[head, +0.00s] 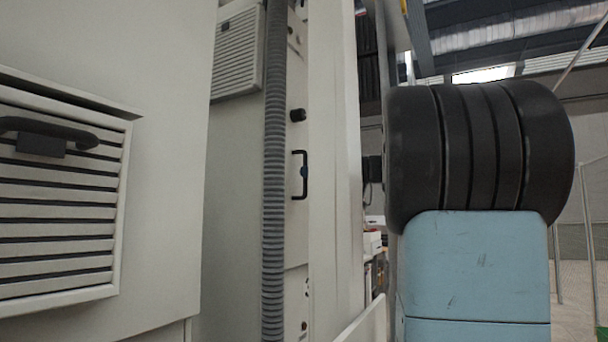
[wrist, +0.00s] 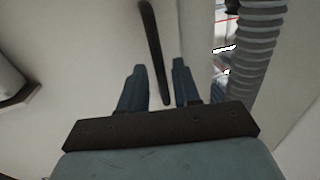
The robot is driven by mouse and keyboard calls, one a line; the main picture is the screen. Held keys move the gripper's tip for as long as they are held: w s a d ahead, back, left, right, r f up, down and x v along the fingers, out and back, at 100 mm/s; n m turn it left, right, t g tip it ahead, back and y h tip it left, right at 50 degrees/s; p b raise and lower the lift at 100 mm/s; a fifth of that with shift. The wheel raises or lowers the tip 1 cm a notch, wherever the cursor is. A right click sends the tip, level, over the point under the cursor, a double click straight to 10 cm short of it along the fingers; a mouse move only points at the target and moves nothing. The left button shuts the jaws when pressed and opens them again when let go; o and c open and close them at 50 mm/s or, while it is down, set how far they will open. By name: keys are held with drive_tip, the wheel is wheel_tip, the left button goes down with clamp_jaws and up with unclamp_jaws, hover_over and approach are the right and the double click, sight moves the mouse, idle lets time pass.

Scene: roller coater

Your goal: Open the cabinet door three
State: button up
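In the wrist view, my gripper (wrist: 160,75) has its two blue fingers apart. A long dark bar handle (wrist: 151,40) on a pale panel (wrist: 90,50) runs down between them, with a gap visible on each side. I cannot tell how deep the handle sits between the fingers. The head view shows a black handle (head: 304,175) on a narrow pale panel and another black handle (head: 45,133) on a slatted cabinet front (head: 60,205) at left. My gripper is hidden in the head view.
A grey corrugated hose (head: 275,170) hangs in front of the pale cabinet wall; a ribbed hose also shows at right in the wrist view (wrist: 250,50). A pale rounded object (wrist: 10,80) is at the left edge there. My arm fills the head view's right side.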

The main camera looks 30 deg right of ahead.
drive_tip(key=shift+x, duration=1.15)
clamp_jaws()
drive_tip(key=shift+a, duration=0.25)
drive_tip(key=shift+d, duration=0.15)
